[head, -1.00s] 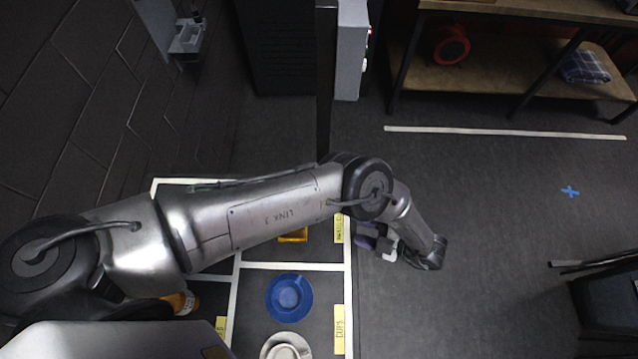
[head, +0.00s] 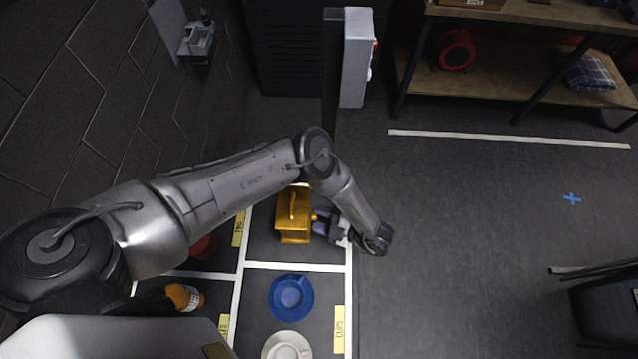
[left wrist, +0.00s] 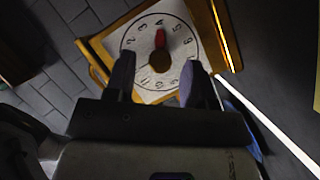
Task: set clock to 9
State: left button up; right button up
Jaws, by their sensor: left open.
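The clock is a yellow box (head: 293,222) in the upper right compartment of the floor grid in the head view. In the left wrist view its white dial (left wrist: 140,42) has black numbers around a dark round knob (left wrist: 160,61). A red pointer (left wrist: 160,38) on it points at about the 4. My left gripper (head: 322,221) is just right of the clock, facing the dial. In the left wrist view its two purple fingers are open, one on each side of the knob. I cannot tell whether they touch it. My right gripper is not in view.
A blue saucer with a cup (head: 290,298) and a white saucer (head: 287,346) stand in the compartment below. An orange bottle (head: 185,297) and a dark red object (head: 204,247) are to the left.

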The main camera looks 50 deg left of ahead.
pick_arm(q)
jog(key=shift+s+a+f, duration=0.1)
jog(key=shift+s+a, duration=0.05)
jog(key=shift+a, duration=0.2)
jog(key=shift+c, duration=0.4)
grip_shut()
